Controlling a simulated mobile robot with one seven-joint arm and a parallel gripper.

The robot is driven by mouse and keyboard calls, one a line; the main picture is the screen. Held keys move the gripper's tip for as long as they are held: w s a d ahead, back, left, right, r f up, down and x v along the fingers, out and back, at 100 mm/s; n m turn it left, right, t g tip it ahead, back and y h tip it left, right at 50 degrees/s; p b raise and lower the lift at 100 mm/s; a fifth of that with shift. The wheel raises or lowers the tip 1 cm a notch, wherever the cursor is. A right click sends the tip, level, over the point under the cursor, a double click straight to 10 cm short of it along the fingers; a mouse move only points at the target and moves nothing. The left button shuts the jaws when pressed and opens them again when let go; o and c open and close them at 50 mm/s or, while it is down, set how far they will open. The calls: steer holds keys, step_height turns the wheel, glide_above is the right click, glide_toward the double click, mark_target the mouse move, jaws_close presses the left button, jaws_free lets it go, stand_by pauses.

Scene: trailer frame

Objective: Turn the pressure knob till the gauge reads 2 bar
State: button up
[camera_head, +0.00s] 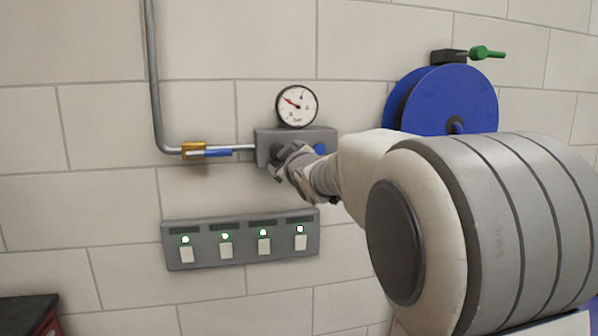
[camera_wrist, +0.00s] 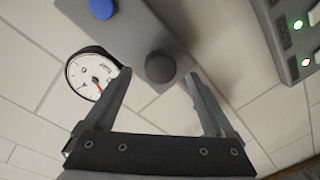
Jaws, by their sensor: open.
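The round white pressure gauge (camera_head: 297,105) with a red needle sits on top of a grey regulator block (camera_head: 262,134) on the wall. Its needle points to the upper left in the head view; the figures are too small to read. The gauge also shows in the wrist view (camera_wrist: 93,76), left of my fingers. The dark round pressure knob (camera_wrist: 160,67) is on the block, between and just beyond my fingertips in the wrist view. My gripper (camera_wrist: 161,76) is open, with a finger on either side of the knob and apart from it.
A blue button-like part (camera_head: 320,149) is on the block's right end. A pipe (camera_head: 156,80) with a blue-handled valve (camera_head: 218,153) joins from the left. Below is a switch panel (camera_head: 211,258) with lit green lamps. A blue reel (camera_head: 445,98) hangs at the right.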

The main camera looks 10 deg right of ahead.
steer(key=s+b, duration=0.2)
steer(key=s, duration=1.1)
steer(key=shift+s+d+r+b, duration=0.25)
steer(key=shift+s+d+b, duration=0.1)
steer(key=shift+b, duration=0.05)
steer(key=s+f+m+g, duration=0.4)
steer(key=s+f+g, duration=0.2)
steer(key=s+f, duration=0.5)
steer(key=s+a+f+m+g+h, duration=0.1)
steer(key=s+f+m+g, duration=0.3)
steer(key=s+f, duration=0.8)
steer(key=s+g, duration=0.2)
steer(key=s, duration=0.3)
steer(key=shift+s+f+m, duration=0.25)
steer(key=shift+s+m, duration=0.05)
steer(key=shift+m, duration=0.1)
